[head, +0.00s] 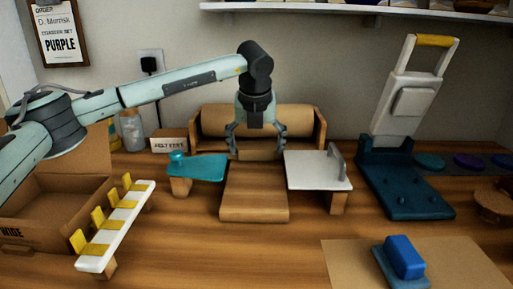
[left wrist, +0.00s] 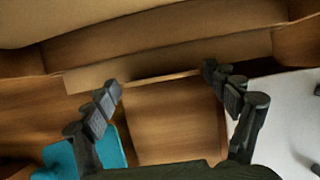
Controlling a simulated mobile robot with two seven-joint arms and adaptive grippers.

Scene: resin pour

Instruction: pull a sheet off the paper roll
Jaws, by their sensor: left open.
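The brown paper roll (head: 300,122) lies in a wooden holder against the back wall. It also fills the top of the left wrist view (left wrist: 130,22). A pale strip (left wrist: 90,77), apparently the paper's free edge, shows below the roll. My left gripper (head: 257,150) points down in front of the roll, fingers wide apart and empty. In the left wrist view its fingertips (left wrist: 163,78) lie on either side, near the strip's level; I cannot tell whether they touch it. My right gripper is not in view.
A wooden block (head: 254,200) extends forward below the roll. A teal plate (head: 205,168) stands left of it, a white plate with a handle (head: 312,172) right. A white rack with yellow clips (head: 118,228), a cardboard box (head: 60,200) and a dark blue press (head: 405,190) stand farther out.

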